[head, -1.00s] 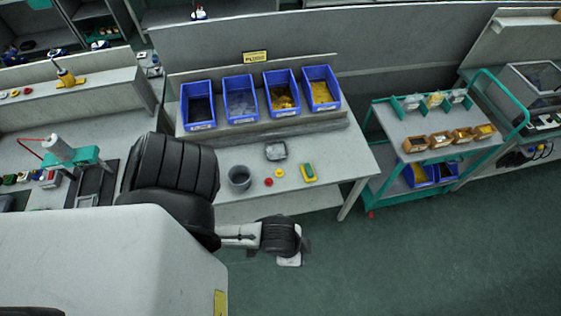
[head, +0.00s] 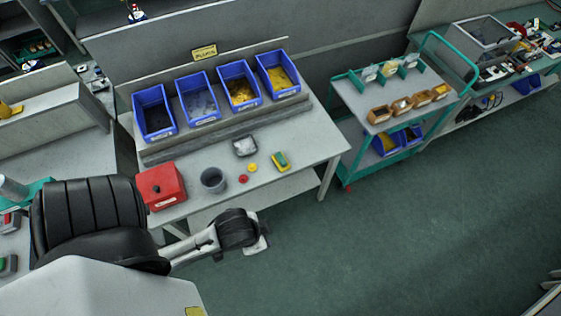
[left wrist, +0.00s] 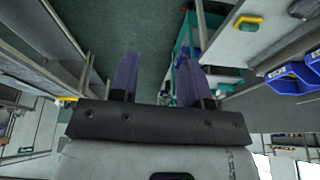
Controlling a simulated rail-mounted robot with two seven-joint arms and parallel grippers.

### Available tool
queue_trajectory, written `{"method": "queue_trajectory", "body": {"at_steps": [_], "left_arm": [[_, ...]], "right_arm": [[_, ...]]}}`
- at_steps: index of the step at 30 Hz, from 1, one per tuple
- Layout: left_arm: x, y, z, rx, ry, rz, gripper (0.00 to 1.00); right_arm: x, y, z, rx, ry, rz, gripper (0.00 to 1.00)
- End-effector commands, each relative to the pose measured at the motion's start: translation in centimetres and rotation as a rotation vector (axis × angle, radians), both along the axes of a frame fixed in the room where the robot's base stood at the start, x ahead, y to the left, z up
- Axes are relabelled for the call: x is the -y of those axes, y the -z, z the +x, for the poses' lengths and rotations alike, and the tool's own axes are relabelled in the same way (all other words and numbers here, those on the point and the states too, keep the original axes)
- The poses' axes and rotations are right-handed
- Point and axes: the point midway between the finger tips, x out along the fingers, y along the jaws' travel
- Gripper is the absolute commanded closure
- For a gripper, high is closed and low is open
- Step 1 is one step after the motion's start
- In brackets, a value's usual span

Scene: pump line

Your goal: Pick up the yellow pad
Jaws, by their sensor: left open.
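A yellow pad with a green top (head: 281,161) lies near the front right of the grey workbench (head: 312,158). It also shows near the top of the left wrist view (left wrist: 247,23). A small round yellow piece (head: 252,167) and a small round red piece (head: 243,179) lie to its left. My left arm ends in front of the bench, over the floor, apart from the pad; its fingers are not clear in the head view. In the left wrist view my left gripper (left wrist: 160,72) is open, its two fingers wide apart with nothing between them. My right gripper is not in view.
On the bench stand a grey cup (head: 213,181), a red box (head: 161,186), a small grey tray (head: 245,146) and several blue bins (head: 196,100) behind. A green-framed cart (head: 352,100) stands to the right. The floor in front is clear.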

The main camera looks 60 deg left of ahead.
Motion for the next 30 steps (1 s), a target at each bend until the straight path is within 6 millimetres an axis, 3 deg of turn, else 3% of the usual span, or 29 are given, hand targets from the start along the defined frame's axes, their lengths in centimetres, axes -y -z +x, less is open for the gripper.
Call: {"method": "queue_trajectory", "body": {"at_steps": [6,21,27,30], "left_arm": [[0.0,0.02,-0.07,-0.002,0.0,0.0,0.56],[0.1,0.04,-0.11,-0.003,-0.003,-0.004,0.08],[0.06,0.13,-0.14,-0.004,-0.002,-0.003,0.08],[0.03,0.6,0.79,0.018,-0.002,-0.002,0.08]], "right_arm": [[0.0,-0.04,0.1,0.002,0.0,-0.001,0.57],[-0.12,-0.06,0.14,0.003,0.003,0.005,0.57],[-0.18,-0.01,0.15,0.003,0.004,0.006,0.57],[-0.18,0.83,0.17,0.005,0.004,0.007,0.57]]}}
